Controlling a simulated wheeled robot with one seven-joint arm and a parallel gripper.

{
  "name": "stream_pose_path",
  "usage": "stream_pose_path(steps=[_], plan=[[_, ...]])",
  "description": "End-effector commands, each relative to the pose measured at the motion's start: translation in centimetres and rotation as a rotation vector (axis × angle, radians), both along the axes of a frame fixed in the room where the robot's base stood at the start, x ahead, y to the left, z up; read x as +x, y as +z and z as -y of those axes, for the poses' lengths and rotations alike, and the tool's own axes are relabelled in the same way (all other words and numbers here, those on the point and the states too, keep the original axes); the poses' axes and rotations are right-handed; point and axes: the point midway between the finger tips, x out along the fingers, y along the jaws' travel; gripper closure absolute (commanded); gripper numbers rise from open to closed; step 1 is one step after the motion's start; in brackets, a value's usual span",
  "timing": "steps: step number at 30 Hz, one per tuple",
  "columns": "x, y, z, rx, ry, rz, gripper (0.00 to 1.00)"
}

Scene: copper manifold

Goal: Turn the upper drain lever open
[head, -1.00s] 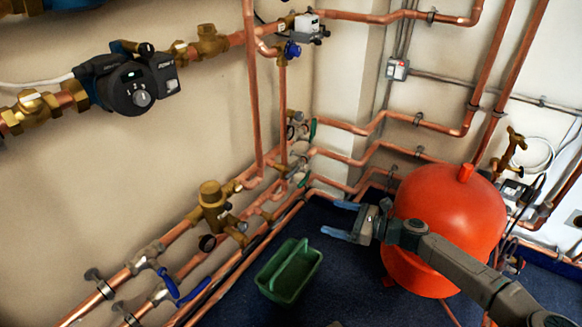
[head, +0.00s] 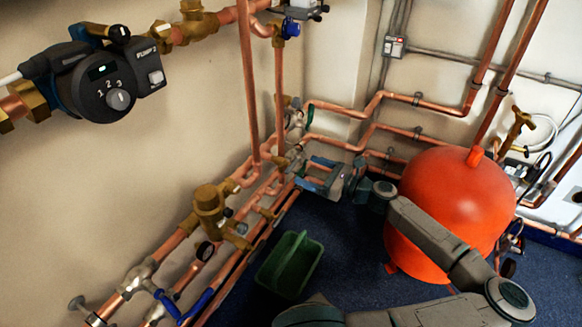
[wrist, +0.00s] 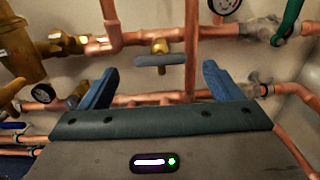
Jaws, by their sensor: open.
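A green lever (wrist: 288,22) sits on a grey valve of the upper pipe at the top right of the wrist view. It appears to be the upper drain lever, tilted steeply and running up out of the picture. In the head view the upper green lever (head: 309,116) is a small sliver in the wall corner. My gripper (head: 305,174) is open with nothing between its blue fingers, below that lever and in front of the corner pipes. In the wrist view, my gripper (wrist: 160,69) points at the pipes, left of and below the green lever, apart from it.
A brass valve with a grey handle (wrist: 160,60) stands between my fingers in the wrist view, farther back. A vertical copper pipe (wrist: 191,50) is beside it. A red tank (head: 450,205) is beside my arm. A green tray (head: 290,264) lies on the blue floor.

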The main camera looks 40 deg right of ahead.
Motion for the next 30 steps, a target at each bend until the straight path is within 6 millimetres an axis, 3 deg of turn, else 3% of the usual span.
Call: stream_pose_path(steps=[3, 9, 23, 27, 28, 30], plan=[[2.4, -0.3, -1.2, -0.001, 0.006, 0.001, 0.15], [5.1, -0.2, -2.3, -0.001, 0.006, 0.000, 0.15], [6.2, 0.0, -2.7, -0.001, 0.005, 0.000, 0.15], [6.2, 0.0, -2.7, 0.000, 0.005, 0.000, 0.53], [6.2, 0.0, -2.7, -0.001, 0.005, 0.000, 0.59], [6.2, 0.0, -2.7, 0.000, 0.005, 0.000, 0.59]])
